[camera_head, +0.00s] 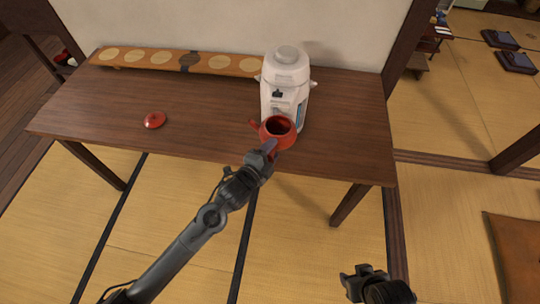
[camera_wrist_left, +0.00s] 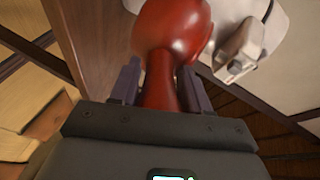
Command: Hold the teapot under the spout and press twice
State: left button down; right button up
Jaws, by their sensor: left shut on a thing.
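The red teapot (camera_head: 279,132) is lidless and held in front of the white dispenser (camera_head: 288,75), below its spout area; whether it touches the table is unclear. My left gripper (camera_head: 268,149) is shut on the teapot's handle, which passes between the two fingers in the left wrist view (camera_wrist_left: 160,85). The dispenser's grey spout part (camera_wrist_left: 240,50) is just right of the teapot there. The red lid (camera_head: 154,120) lies on the table at the left. My right gripper (camera_head: 362,282) is apart at the lower right, empty, with its fingers seemingly spread.
The dark wooden table (camera_head: 200,135) is clear between the lid and the teapot. A long wooden board (camera_head: 148,60) with several round pale discs lies along the back wall. Tatami floor (camera_head: 440,220) is open to the right.

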pick_arm(q)
jog(key=shift+r, duration=0.15)
dwell(0.3)
jog(key=shift+s+a+p, duration=0.1)
jog(key=shift+s+p, duration=0.45)
jog(key=shift+p, duration=0.05)
jog(key=shift+s+a+f+p, duration=0.3)
jog(key=shift+s+a+p, duration=0.85)
jog(key=shift+s, duration=1.95)
jog(key=shift+s+a+f+p, duration=0.25)
jog(key=shift+s+a+p, duration=0.25)
jog(key=shift+s+p, duration=1.9)
jog(key=s+a+r+n+t+y+b, duration=0.15)
jog(key=a+r+n+y, duration=0.5)
jog(key=a+r, duration=0.95)
notch_tip(320, 180, up, 19)
jog(key=s+p, duration=0.2)
jog(key=p, duration=2.8)
jog(key=shift+a+f+m+t+y+p, duration=0.15)
jog(key=shift+a+m+t+y+p, duration=0.2)
jog(key=shift+y, duration=0.1)
jog(key=shift+s, duration=0.1)
